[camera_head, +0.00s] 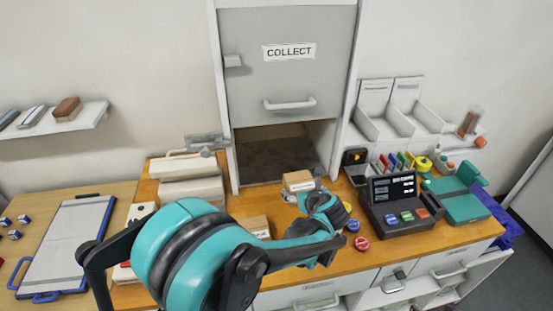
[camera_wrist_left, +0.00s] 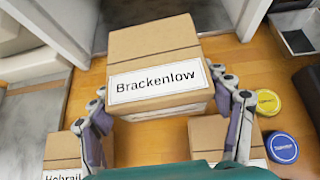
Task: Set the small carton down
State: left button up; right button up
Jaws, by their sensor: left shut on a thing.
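The small carton (camera_wrist_left: 155,60) is brown cardboard with a white label reading "Brackenlow". In the left wrist view it sits between the two fingers of my left gripper (camera_wrist_left: 165,115), which is shut on it. In the head view the carton (camera_head: 298,181) is at the fingertips of my left gripper (camera_head: 300,196), in front of the open lower part of the collect cabinet (camera_head: 277,150). Two more cartons show below it in the left wrist view: one labelled "Hebrail" (camera_wrist_left: 62,150) and another (camera_wrist_left: 220,135) with its label partly hidden. My right gripper is not in view.
A dark label terminal (camera_head: 400,203) stands right of the gripper. A yellow disc (camera_wrist_left: 268,102) and a blue disc (camera_wrist_left: 282,147) lie on the wooden counter, with a red one (camera_head: 362,244) nearby. A clipboard (camera_head: 68,250) lies at left. White stacked boxes (camera_head: 190,178) stand left of the cabinet.

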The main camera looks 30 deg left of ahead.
pick_arm(q)
jog(key=w+a+n+g+y, duration=0.1)
jog(key=n, duration=0.1)
jog(key=w+a+n+g+y, duration=0.1)
jog(key=w+a, duration=0.1)
jog(key=shift+a+f+n+g+p, duration=0.1)
jog(key=shift+f+n+g+p, duration=0.05)
jog(key=shift+n+g+p, duration=0.25)
jog(key=shift+w+a, duration=0.25)
jog(key=b, duration=0.4)
send_over(282, 168)
jog(key=shift+w+d+f, duration=0.1)
jog(key=shift+f, duration=0.7)
jog(key=shift+f+b, duration=0.3)
jog(key=shift+f, duration=0.05)
notch_tip(282, 168, down, 5)
jog(key=b, duration=0.2)
jog(key=shift+w+b, duration=0.1)
jog(key=shift+b, duration=0.2)
jog(key=shift+r, duration=0.1)
